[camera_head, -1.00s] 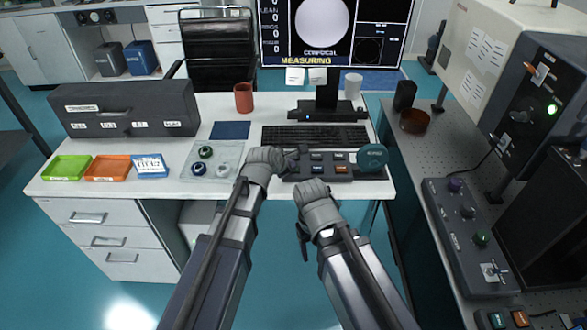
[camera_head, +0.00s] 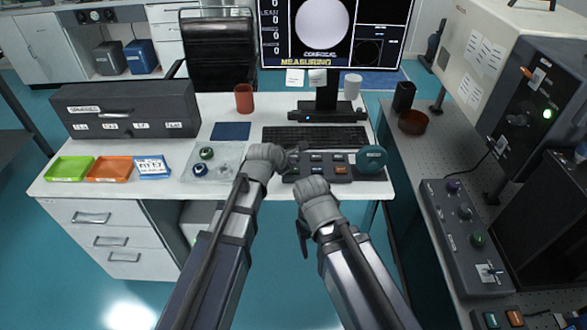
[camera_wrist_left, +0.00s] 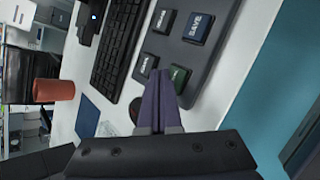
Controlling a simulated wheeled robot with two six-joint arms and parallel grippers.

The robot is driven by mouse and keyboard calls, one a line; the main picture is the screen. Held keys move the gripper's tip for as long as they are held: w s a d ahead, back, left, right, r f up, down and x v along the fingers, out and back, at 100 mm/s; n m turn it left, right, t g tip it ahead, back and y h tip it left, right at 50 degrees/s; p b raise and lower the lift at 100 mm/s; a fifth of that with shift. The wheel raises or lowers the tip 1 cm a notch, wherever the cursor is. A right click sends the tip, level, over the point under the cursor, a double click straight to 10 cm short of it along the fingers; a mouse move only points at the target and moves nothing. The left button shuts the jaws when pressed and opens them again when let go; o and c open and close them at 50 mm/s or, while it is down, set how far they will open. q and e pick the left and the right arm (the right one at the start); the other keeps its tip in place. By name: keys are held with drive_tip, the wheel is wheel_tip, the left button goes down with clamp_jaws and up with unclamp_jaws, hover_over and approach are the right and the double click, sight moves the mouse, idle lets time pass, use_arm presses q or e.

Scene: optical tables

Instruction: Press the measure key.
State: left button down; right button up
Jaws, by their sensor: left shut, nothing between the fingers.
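The dark keypad (camera_head: 340,178) lies at the front of the white desk, with several labelled keys. In the left wrist view a green key (camera_wrist_left: 181,75) sits at its near end, its label too small to read; a dark SAVE key (camera_wrist_left: 198,28) is further along. My left gripper (camera_head: 296,157) is shut and empty, its fingertips at the keypad's left end. In the wrist view its fingers (camera_wrist_left: 162,78) are together beside the green key; I cannot tell whether they touch it. The monitor (camera_head: 335,35) reads MEASURING. My right gripper (camera_head: 303,238) hangs before the desk, its fingers unclear.
A keyboard (camera_head: 315,137) lies behind the keypad, and a teal round object (camera_head: 372,159) stands at its right end. A clear tray (camera_head: 226,166) with small round parts is left of my left gripper. A red cup (camera_head: 244,98) stands farther back.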

use_arm(q)
drive_tip(key=shift+r+p, duration=2.4)
drive_tip(key=shift+r, duration=0.1)
drive_tip(key=shift+f, duration=0.1)
drive_tip(key=s+a+f+m+g+y, duration=0.2)
drive_tip(key=s+a+f+m+g, duration=0.15)
drive_tip(key=s+a+m, duration=0.6)
drive_tip(key=s+a+f+m+g+y, duration=0.2)
drive_tip(key=s+a+f+m+g, duration=0.15)
drive_tip(key=s+a+m, duration=0.6)
drive_tip(key=s+d+r+m+g+p, duration=0.1)
drive_tip(key=s+d+r+m+p, duration=0.2)
drive_tip(key=d, duration=0.4)
drive_tip(key=s+d+r+m+y+p, duration=0.1)
drive_tip(key=s+d+r+m+p, duration=0.1)
drive_tip(key=d, duration=0.4)
drive_tip(key=shift+s+d+r+m+g+p, duration=0.4)
drive_tip(key=shift+s+r+m, duration=0.35)
drive_tip(key=shift+s+m, duration=0.2)
drive_tip(key=shift+d, duration=0.1)
